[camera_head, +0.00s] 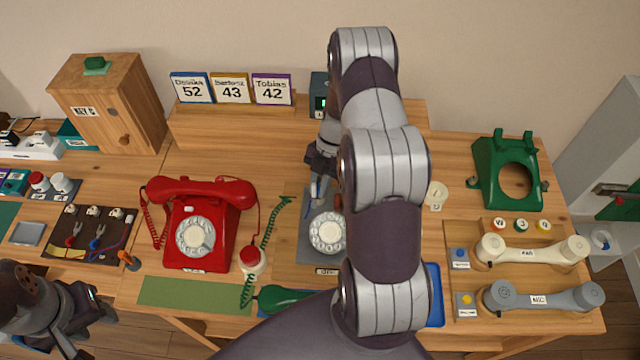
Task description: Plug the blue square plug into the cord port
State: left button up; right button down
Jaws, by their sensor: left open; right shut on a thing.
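My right gripper (317,182) points down above the grey mat, just behind a grey phone with a white dial (327,231). It is shut on a small bluish thing, mostly hidden by the fingers; I cannot tell for sure that this is the blue square plug. My own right arm covers the right part of that phone, and I cannot make out the cord port. My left gripper (68,335) is open at the lower left, in front of the table edge, away from the phones.
A red dial phone (202,225) stands left of centre, with a green coiled cord (270,240) beside it. A green phone shell (507,172) and cream (530,250) and grey handsets (545,296) lie at the right. A wooden cabinet (108,105) and name cards (231,88) stand behind.

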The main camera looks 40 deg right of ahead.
jog(key=c, duration=1)
grip_release()
jog(key=shift+w+d+r, duration=0.15)
jog(key=shift+d+r, duration=0.05)
jog(key=shift+r, duration=0.15)
jog(key=b+v, duration=0.1)
jog(key=v, duration=0.2)
jog(key=shift+d+r, duration=0.15)
jog(key=p+v, duration=0.7)
jog(key=v, duration=0.1)
jog(key=shift+r, duration=0.25)
